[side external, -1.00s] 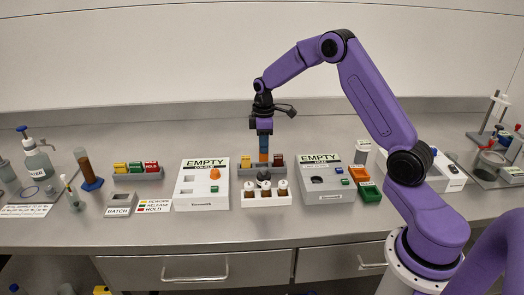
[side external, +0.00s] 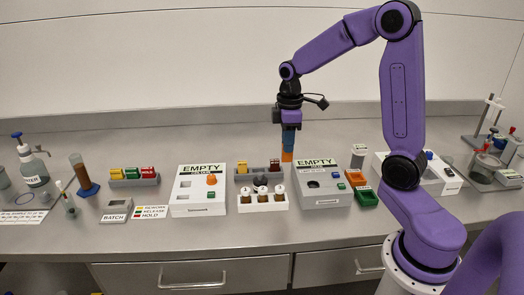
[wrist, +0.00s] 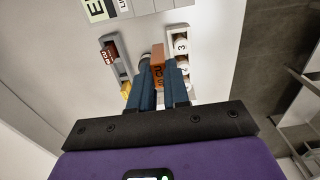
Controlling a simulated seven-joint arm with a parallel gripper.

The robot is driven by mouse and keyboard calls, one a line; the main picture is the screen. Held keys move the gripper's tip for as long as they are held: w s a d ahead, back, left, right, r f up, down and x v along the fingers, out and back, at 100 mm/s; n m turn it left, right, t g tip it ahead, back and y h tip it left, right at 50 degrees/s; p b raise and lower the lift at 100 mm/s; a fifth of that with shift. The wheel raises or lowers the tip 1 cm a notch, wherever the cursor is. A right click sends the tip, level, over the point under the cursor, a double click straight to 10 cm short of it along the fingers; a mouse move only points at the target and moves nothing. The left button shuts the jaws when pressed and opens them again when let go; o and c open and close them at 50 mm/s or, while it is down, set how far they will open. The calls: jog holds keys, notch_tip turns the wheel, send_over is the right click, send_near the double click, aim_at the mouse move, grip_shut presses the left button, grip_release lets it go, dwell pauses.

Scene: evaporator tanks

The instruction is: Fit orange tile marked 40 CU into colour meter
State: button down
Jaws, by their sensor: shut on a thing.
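The colour meter (side external: 181,209) is the white box to the left, with an "EMPTY" sign, an orange knob and a green button. The gripper is to the right of this meter and well apart from it.
A grey tile rack (side external: 257,174) holds a yellow tile (side external: 242,166) and a dark red tile (side external: 275,164). A white vial block (side external: 262,207) stands in front of it. A grey meter (side external: 322,193) is to the right, with orange (side external: 356,177) and green (side external: 366,197) bins beyond.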

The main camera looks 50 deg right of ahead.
jog(key=w+a+r, duration=0.1)
jog(key=w+a, duration=0.2)
jog(key=a, duration=0.8)
jog(key=w+a+r, duration=0.1)
jog(key=w+a, duration=0.2)
jog(key=a, duration=0.7)
send_near(188, 197)
jog(key=a+f, duration=0.2)
jog(key=shift+d+f, duration=0.15)
jog(key=shift+f, duration=0.55)
jog(key=shift+d+f, duration=0.1)
jog(key=shift+f, duration=0.55)
jog(key=shift+f, duration=0.2)
jog(key=c, duration=1.1)
grip_release()
